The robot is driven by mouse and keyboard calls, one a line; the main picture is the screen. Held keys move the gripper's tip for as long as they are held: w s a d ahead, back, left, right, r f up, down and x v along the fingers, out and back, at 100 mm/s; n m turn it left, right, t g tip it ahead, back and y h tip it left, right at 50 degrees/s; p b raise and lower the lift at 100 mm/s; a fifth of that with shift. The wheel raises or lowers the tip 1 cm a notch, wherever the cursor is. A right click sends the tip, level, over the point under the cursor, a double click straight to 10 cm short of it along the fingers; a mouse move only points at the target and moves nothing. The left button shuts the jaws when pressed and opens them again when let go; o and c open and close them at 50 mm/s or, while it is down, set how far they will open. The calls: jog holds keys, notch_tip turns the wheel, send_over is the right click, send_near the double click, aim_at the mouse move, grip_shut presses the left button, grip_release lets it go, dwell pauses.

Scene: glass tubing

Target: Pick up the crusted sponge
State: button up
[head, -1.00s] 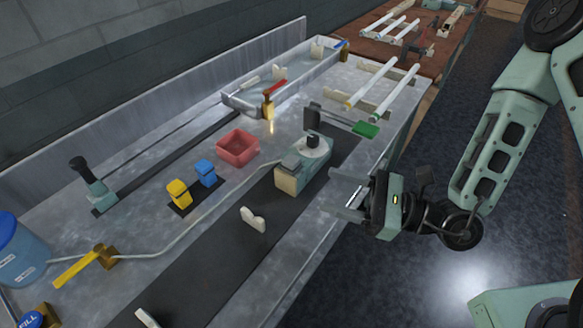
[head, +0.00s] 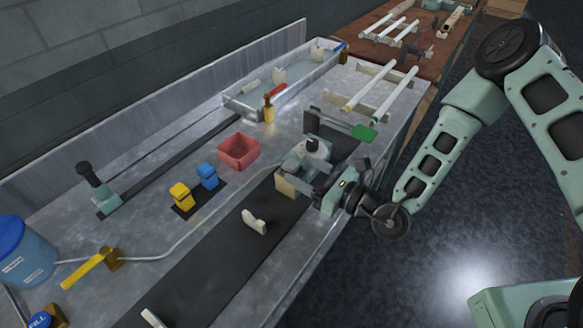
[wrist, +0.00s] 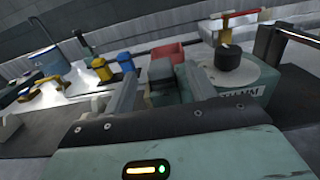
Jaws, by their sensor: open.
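A grey-green block, which looks like the crusted sponge (wrist: 161,68), stands between the two fingers of my gripper (wrist: 160,80) in the wrist view. My gripper (head: 301,175) is open, with one finger on each side of the block. I cannot tell whether either finger touches it. In the head view the fingers largely hide the block, and its crust is too small to make out.
A round plate with a black knob (wrist: 231,59) stands close to the right finger. A red tray (head: 238,151) and yellow (head: 181,196) and blue (head: 207,176) blocks are left.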

aim_at(286, 162)
jog(key=p+x, duration=0.2)
jog(key=x, duration=0.2)
jog(key=shift+w+a, duration=0.2)
jog(key=shift+a, duration=0.1)
jog(key=shift+w+a+f, duration=0.1)
jog(key=shift+w+a, duration=0.25)
jog(key=c, duration=1)
